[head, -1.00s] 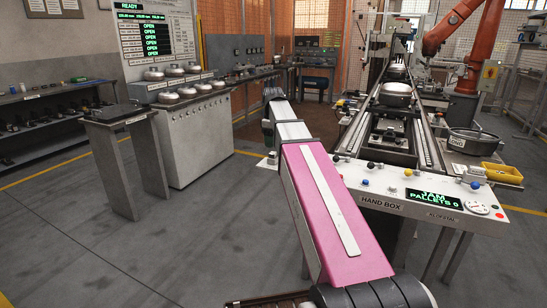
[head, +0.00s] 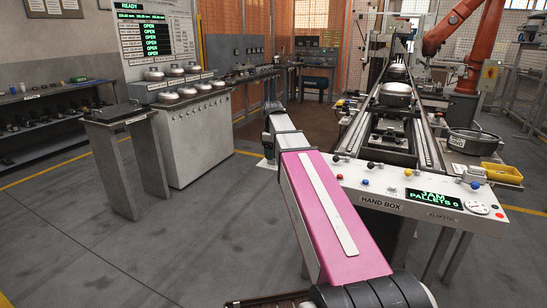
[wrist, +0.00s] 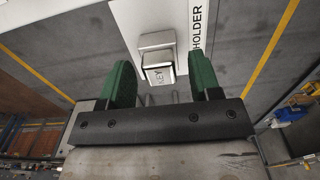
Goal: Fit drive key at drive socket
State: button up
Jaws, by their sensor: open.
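The drive key (wrist: 160,76), a small block with a KEY label, sits at a grey mount on a white surface marked HOLDER (wrist: 197,28) in the wrist view. My gripper (wrist: 161,72) is open, with one green finger on each side of the key. Gaps show between the fingers and the key in the picture; its depth between them is hard to judge. In the head view my pink arm reaches forward, and the gripper and key cannot be made out. I cannot pick out the drive socket in either view.
The HAND BOX panel (head: 380,201) with a JAM display stands right of my arm, before a conveyor carrying a metal compressor part (head: 396,94). A yellow bin (head: 501,173) lies at the right. A grey cabinet (head: 195,140) stands left. The floor at front left is clear.

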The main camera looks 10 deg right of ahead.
dwell(0.7)
grip_shut()
jog(key=shift+r, duration=0.15)
jog(key=shift+r, duration=2.85)
